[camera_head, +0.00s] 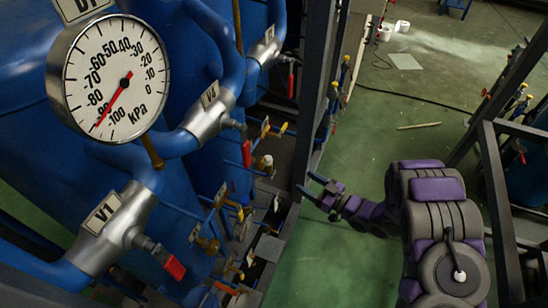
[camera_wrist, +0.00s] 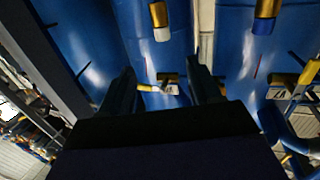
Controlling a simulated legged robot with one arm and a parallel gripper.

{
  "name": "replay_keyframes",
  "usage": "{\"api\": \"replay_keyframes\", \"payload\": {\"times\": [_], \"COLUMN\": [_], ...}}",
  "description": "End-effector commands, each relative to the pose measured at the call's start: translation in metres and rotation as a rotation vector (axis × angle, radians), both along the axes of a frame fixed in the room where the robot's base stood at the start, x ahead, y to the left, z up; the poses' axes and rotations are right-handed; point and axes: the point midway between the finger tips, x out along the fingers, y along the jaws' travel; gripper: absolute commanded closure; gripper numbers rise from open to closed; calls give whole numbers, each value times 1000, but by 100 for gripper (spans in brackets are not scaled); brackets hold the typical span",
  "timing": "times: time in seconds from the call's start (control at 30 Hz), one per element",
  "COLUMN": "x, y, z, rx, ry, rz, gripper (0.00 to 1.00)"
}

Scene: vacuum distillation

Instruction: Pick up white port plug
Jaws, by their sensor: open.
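My gripper (camera_head: 309,184) is at the end of my purple and grey arm, beside the dark frame post in the head view. In the wrist view its two dark fingers (camera_wrist: 162,75) stand apart with nothing held between them. A brass fitting with a white end (camera_wrist: 162,34), possibly the white port plug, is on the blue tank above the finger gap. A smaller brass fitting with a pale tag (camera_wrist: 171,90) shows between the fingers, farther off. I cannot tell which is the port plug.
Blue tanks (camera_wrist: 95,45) fill the wrist view. In the head view a pressure gauge (camera_head: 108,78), valve V1 (camera_head: 118,228) with a red handle, and several small valves stand left of my gripper. Dark posts (camera_head: 315,90) rise close by. Green floor (camera_head: 385,130) is open behind.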

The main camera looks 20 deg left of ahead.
Motion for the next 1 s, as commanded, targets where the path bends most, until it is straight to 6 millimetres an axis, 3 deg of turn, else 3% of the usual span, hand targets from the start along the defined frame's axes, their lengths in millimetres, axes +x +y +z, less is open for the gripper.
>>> {"api": "replay_keyframes", "payload": {"times": [0.27, 0.8, 1.0], "x": [2, 31, 36], "y": [25, 107, 118], "z": [3, 2, 3], "rx": [36, 35, 35], "ry": [1, 1, 1], "rz": [19, 18, 14], "gripper": [37, 37, 37]}}
